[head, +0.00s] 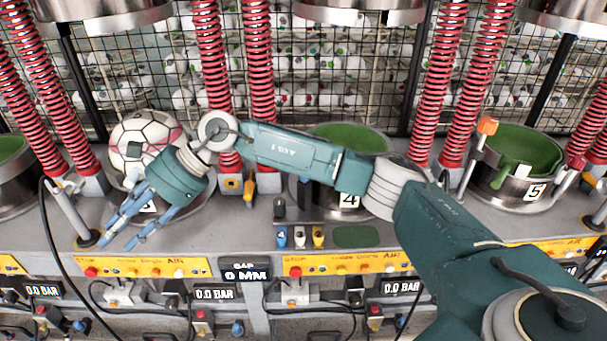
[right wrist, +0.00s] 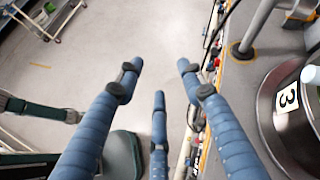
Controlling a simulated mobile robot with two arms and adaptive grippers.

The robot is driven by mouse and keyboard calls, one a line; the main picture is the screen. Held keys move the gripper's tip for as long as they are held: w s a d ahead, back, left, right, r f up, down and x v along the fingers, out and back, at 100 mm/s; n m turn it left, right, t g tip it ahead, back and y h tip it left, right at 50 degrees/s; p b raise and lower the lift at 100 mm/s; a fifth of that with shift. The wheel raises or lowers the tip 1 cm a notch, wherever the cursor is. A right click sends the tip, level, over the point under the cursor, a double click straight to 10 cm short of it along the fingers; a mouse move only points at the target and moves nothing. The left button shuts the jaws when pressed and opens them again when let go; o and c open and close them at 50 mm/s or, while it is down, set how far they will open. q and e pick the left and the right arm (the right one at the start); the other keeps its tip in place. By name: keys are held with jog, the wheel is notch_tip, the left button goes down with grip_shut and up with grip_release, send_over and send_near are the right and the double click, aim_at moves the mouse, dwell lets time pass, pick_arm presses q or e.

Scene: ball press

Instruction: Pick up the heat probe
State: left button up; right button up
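A grey metal rod with a pale tip and a black cable (head: 68,210) stands tilted in a dark ring on the bench at the left in the head view. It looks like the heat probe, but I cannot be sure. Its lower part and ring show at the upper right in the right wrist view (right wrist: 257,28). My right gripper (head: 108,240) has blue fingers and hangs over the front edge of the bench, right of the rod and apart from it. In the right wrist view its fingers (right wrist: 158,75) are spread with nothing between them. My left gripper is not seen.
A soccer ball (head: 146,140) sits on press 3, behind my right gripper. Press 4 (head: 345,140) and press 5 (head: 535,150) have green inner surfaces. Red springs flank the presses. Yellow control panels (head: 140,267) line the front edge. Floor (right wrist: 150,30) lies below the gripper.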

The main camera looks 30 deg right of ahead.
jog(key=w+d+r+n+h, duration=0.1)
jog(key=w+d+h, duration=0.15)
jog(key=d, duration=0.75)
jog(key=w+d+r+h, duration=0.1)
jog(key=d+h, duration=0.3)
jog(key=d, duration=0.5)
jog(key=w+d+r+n+h, duration=0.15)
jog(key=d+h, duration=0.25)
jog(key=d, duration=0.6)
jog(key=s+d+r+m+h, duration=0.1)
jog(key=s+d+r, duration=0.15)
jog(key=d, duration=0.35)
jog(key=s+d+r+m+h, duration=0.1)
jog(key=d+r+h, duration=0.15)
jog(key=d, duration=0.25)
jog(key=g+p, duration=0.1)
send_over(304, 180)
jog(key=shift+y, duration=0.4)
jog(key=f, duration=0.4)
jog(key=shift+w+d+f, duration=0.1)
jog(key=shift+w+d, duration=0.15)
jog(key=shift+w, duration=0.15)
jog(key=shift+s+f+p, duration=0.1)
jog(key=shift+f+p, duration=0.45)
jog(key=shift+p, duration=0.1)
notch_tip(304, 180, down, 4)
jog(key=shift+r+p, duration=0.25)
jog(key=shift+p, duration=0.65)
jog(key=shift+f, duration=0.45)
grip_shut()
